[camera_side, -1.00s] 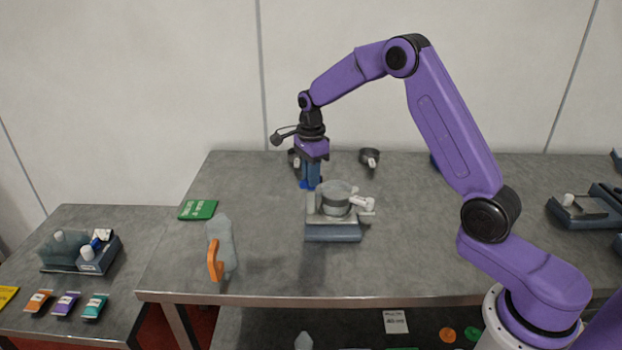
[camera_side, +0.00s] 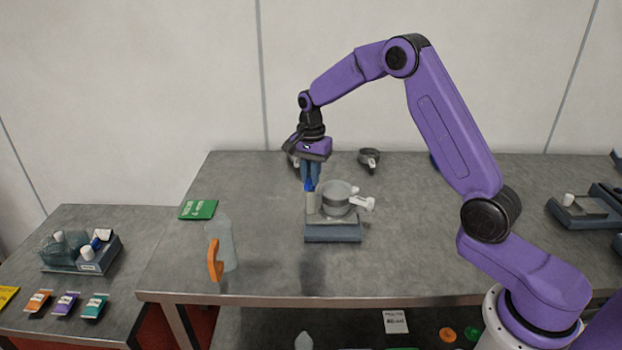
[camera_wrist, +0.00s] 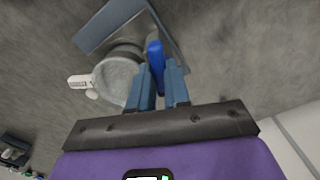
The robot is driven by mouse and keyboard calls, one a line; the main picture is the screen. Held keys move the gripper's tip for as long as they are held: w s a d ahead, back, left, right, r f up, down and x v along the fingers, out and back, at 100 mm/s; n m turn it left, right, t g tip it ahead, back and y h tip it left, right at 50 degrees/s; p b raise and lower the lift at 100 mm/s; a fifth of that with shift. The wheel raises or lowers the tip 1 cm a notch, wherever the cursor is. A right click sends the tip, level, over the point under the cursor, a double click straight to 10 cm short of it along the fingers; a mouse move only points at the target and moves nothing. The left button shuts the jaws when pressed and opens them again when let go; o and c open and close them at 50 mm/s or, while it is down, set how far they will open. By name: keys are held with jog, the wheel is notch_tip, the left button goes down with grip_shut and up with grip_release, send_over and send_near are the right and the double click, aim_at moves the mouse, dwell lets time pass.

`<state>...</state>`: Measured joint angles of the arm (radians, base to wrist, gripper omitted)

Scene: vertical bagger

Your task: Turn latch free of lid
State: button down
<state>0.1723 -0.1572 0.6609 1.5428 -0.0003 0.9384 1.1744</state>
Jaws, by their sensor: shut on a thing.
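The round grey vessel with its lid (camera_side: 336,193) sits on a dark blue-grey base (camera_side: 333,232) in the middle of the table. A white handle sticks out on its right; the vessel also shows in the wrist view (camera_wrist: 117,76). The bright blue latch (camera_side: 309,184) stands at the vessel's left side, upright in the side view. My gripper (camera_side: 311,180) points down from above and is shut on the blue latch (camera_wrist: 155,55), which shows between the fingers (camera_wrist: 160,76). The fingers hide part of the latch, and I cannot tell whether it touches the lid.
A clear bottle with an orange handle (camera_side: 224,243) stands front left, by a green card (camera_side: 198,210). Dark round holders (camera_side: 369,157) stand at the back. A device (camera_side: 582,207) sits far right. The table right of the base is clear.

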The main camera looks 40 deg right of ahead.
jog(key=n, duration=0.4)
jog(key=shift+n, duration=0.3)
jog(key=c, duration=0.9)
grip_release()
jog(key=shift+r, duration=2.55)
notch_tip(320, 180, up, 17)
jog(key=shift+r, duration=0.2)
